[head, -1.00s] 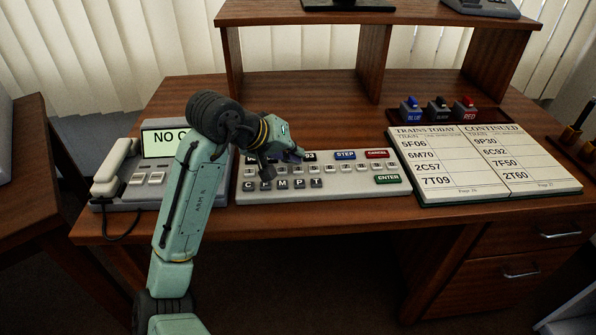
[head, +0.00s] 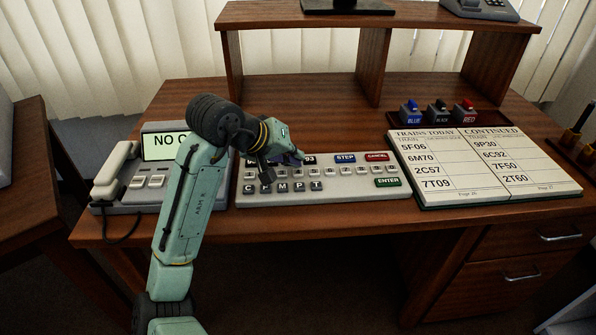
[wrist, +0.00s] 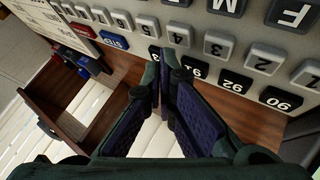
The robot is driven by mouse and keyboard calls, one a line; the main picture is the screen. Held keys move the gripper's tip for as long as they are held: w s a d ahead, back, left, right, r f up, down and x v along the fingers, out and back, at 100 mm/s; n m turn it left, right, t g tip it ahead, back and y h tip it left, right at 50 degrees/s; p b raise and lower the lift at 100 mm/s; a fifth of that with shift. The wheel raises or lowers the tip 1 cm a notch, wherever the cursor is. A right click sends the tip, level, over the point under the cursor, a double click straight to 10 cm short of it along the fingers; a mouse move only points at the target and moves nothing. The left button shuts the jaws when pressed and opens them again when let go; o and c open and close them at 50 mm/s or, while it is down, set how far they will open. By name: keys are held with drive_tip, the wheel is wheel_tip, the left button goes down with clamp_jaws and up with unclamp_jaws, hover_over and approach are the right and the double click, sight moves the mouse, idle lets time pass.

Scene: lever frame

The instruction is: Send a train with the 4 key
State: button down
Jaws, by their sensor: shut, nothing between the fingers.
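The grey keyboard panel (head: 345,190) lies on the desk, with number keys in a row and black, blue, red and green keys around them. The 4 key (wrist: 178,35) shows upside down in the wrist view, between the 3 key (wrist: 219,44) and the 5 key (wrist: 147,25). My gripper (head: 299,157) is shut and empty, over the panel's back edge close to the black 93 key (head: 309,160). In the wrist view its fingertips (wrist: 164,62) appear just short of the 4 key; contact cannot be told. My arm hides the panel's left back part.
A telephone unit (head: 157,180) with a green display, partly hidden by my arm, stands left of the panel. An open train book (head: 480,193) lies right. Blue, black and red switches (head: 438,112) stand behind the book. A raised shelf (head: 372,65) spans the desk's back.

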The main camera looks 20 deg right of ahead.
sight(295, 171)
drive_tip(key=shift+f, duration=0.4)
drive_tip(key=shift+f, duration=0.4)
idle(0.7)
drive_tip(key=shift+r, duration=0.15)
drive_tip(key=shift+r+p, duration=0.7)
drive_tip(key=shift+p, duration=0.15)
wheel_tip(295, 171, up, 5)
drive_tip(key=p, duration=0.5)
